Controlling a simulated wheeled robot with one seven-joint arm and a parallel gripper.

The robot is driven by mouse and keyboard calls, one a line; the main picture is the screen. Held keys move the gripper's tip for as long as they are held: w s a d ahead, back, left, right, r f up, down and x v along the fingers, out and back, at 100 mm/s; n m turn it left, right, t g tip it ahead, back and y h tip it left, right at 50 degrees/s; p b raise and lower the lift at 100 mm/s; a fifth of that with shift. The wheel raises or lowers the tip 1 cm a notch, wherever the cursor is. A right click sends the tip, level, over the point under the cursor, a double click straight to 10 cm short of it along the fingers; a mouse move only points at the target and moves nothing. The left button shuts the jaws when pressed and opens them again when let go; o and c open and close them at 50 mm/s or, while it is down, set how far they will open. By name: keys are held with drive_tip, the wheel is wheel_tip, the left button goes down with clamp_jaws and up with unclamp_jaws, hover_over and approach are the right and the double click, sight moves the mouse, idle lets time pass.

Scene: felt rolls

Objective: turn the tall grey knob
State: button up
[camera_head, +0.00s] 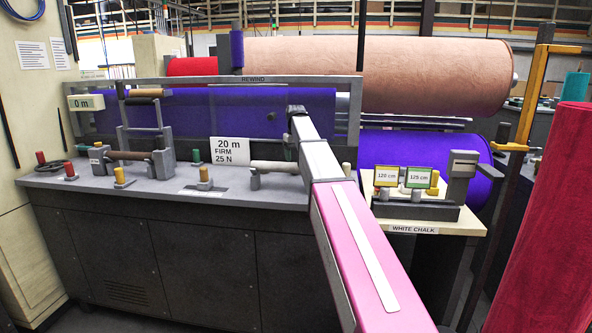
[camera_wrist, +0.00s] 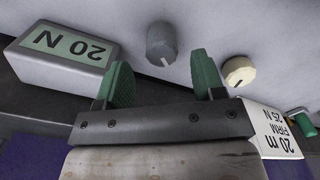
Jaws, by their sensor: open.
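The tall grey knob (camera_wrist: 161,44) shows in the wrist view at upper middle. It stands on a pale grey surface and has a short light line on its end. My gripper (camera_wrist: 161,68) is open and empty, with its two green-padded fingers apart. In the picture, the knob lies between and just beyond the fingertips, and I see no contact. In the head view my arm reaches over the bench, and I cannot make out the knob or the fingers there.
A shorter cream knob (camera_wrist: 240,71) sits right of the grey one, close to the right finger. A box reading 20 N (camera_wrist: 62,54) is on the left. A "20 m FIRM 25 N" card (camera_head: 230,151) stands on the grey bench (camera_head: 130,188). Purple felt (camera_head: 230,113) lies behind.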

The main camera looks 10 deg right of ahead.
wheel_tip(320, 180, down, 6)
drive_tip(key=shift+a+r, duration=0.1)
idle(0.4)
drive_tip(key=c, duration=0.9)
